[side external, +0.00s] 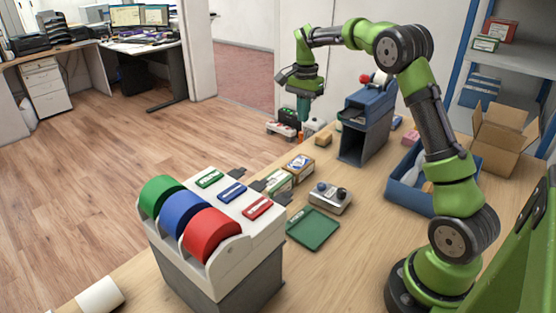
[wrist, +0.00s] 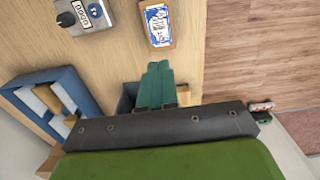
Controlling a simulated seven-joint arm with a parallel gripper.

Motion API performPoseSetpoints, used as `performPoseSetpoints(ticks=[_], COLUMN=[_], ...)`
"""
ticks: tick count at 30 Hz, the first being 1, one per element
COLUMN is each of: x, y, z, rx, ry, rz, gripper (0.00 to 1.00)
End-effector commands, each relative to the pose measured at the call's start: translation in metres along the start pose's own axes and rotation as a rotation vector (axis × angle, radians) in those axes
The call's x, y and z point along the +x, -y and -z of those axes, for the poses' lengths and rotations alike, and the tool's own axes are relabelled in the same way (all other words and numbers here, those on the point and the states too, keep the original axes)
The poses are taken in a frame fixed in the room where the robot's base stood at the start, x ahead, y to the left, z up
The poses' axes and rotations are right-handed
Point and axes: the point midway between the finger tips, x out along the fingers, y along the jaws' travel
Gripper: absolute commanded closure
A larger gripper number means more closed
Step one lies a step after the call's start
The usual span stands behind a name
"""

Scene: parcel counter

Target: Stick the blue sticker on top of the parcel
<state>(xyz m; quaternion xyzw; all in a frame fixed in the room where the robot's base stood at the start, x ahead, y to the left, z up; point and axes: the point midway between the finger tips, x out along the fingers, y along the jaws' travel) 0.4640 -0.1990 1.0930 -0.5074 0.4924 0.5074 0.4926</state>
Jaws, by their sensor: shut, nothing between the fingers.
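My gripper (side external: 303,108) hangs above the far part of the counter, fingers pointing down. Its teal fingers (wrist: 158,82) are together and empty in the wrist view. A white dispenser (side external: 205,262) at the front holds a green, a blue (side external: 184,213) and a red roll. A blue label (side external: 232,193) lies on its middle lane, far from my gripper; whether it is a loose sticker I cannot tell. A small plain brown box (side external: 323,139) stands near my gripper, partly hidden in the wrist view (wrist: 189,95). I cannot tell surely whether it is the parcel.
A blue-grey stand (side external: 362,137) rises right of my gripper. A box with a blue picture (side external: 298,166), a grey button box (side external: 330,198) and a green pad (side external: 313,228) lie mid-counter. A blue bin (side external: 408,192) and an open carton (side external: 498,148) are at right.

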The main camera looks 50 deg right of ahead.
Motion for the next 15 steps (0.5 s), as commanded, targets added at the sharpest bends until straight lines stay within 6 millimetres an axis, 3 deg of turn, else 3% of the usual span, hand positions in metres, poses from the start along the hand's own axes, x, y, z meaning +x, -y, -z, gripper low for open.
performPoseSetpoints(ticks=[13,15], x=[0.003,0.008], y=[0.002,0.001], z=[-0.007,-0.010], rx=[-0.012,0.063], ry=[-0.001,0.000], rz=[-0.009,-0.015], gripper=[1.00,1.00])
